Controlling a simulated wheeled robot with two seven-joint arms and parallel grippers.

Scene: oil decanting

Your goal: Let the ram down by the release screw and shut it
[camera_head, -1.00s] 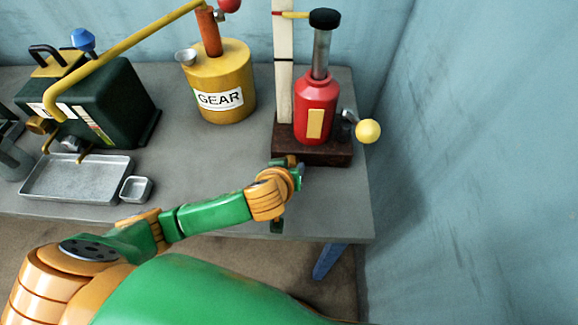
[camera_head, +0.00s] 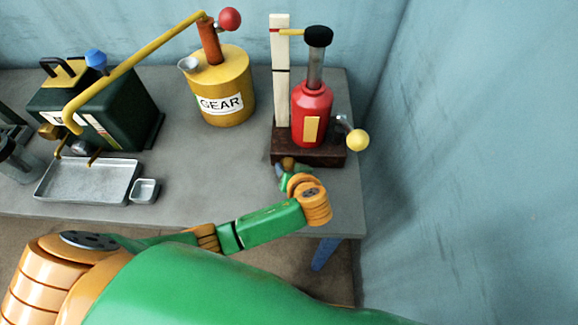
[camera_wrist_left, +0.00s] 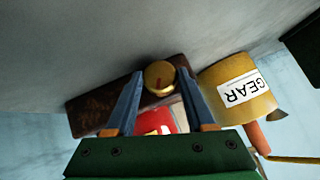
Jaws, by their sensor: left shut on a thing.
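The red bottle jack (camera_head: 312,115) stands upright on a dark wooden base (camera_head: 330,160) at the right of the bench. Its grey ram (camera_head: 317,68) stands out of the body under a black cap (camera_head: 318,36). A yellow pointer (camera_head: 291,32) beside the cap lies at the red mark of the white scale post (camera_head: 281,100). The brass release screw (camera_wrist_left: 159,76) has a red line on its face and sits at the base's front. My left gripper (camera_head: 284,174) is shut on it; in the left wrist view its fingers (camera_wrist_left: 160,80) flank the knob. My right gripper is not in view.
A jack lever with a yellow ball (camera_head: 357,140) sticks out at the right, near the wall. The yellow GEAR can (camera_head: 222,90) stands left of the jack. A dark green can (camera_head: 120,110), a metal tray (camera_head: 60,200) and a small dish (camera_head: 144,190) are further left.

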